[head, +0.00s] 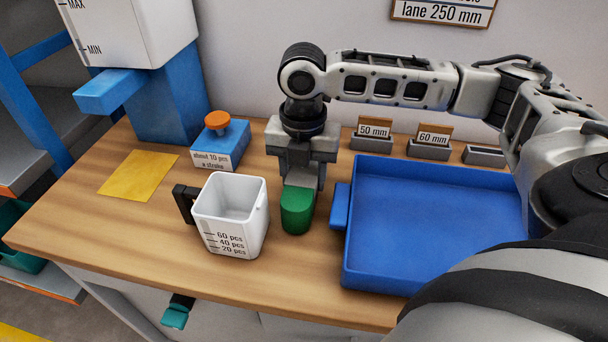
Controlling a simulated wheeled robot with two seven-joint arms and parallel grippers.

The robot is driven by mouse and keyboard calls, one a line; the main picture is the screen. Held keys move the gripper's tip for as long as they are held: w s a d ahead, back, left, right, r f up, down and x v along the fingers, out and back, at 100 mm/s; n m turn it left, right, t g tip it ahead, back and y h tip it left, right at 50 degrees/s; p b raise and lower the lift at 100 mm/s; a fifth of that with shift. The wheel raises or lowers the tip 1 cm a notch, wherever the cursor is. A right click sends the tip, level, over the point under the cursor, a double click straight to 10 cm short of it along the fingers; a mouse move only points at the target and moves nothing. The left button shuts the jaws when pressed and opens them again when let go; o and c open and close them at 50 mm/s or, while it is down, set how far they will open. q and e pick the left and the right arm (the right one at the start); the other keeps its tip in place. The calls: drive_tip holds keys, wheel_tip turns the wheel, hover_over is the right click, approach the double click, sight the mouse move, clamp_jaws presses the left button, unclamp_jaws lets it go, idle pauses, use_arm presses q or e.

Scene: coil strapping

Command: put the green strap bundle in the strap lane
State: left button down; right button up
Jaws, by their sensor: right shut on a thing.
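My right gripper (301,178) points down over the middle of the workbench and is shut on a green block-like bundle (297,210). The bundle has a rounded near end and sits between the white measuring cup and the blue tray. I cannot tell whether its underside touches the bench. No place that I can surely name as the strap lane shows; a wall sign (443,12) at the top reads "lane 250 mm". My left gripper is not in view.
A white measuring cup (231,214) stands left of the bundle, a blue tray (366,277) right of it. Behind are an orange-knobbed blue dispenser (218,142) and small holders labelled 50 mm (373,130) and 60 mm (432,138). A yellow mat (138,175) lies at left.

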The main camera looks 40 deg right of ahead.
drive_tip(key=shift+f, duration=0.3)
drive_tip(key=shift+w+r, duration=0.1)
drive_tip(key=o, duration=1.3)
drive_tip(key=shift+c, duration=0.2)
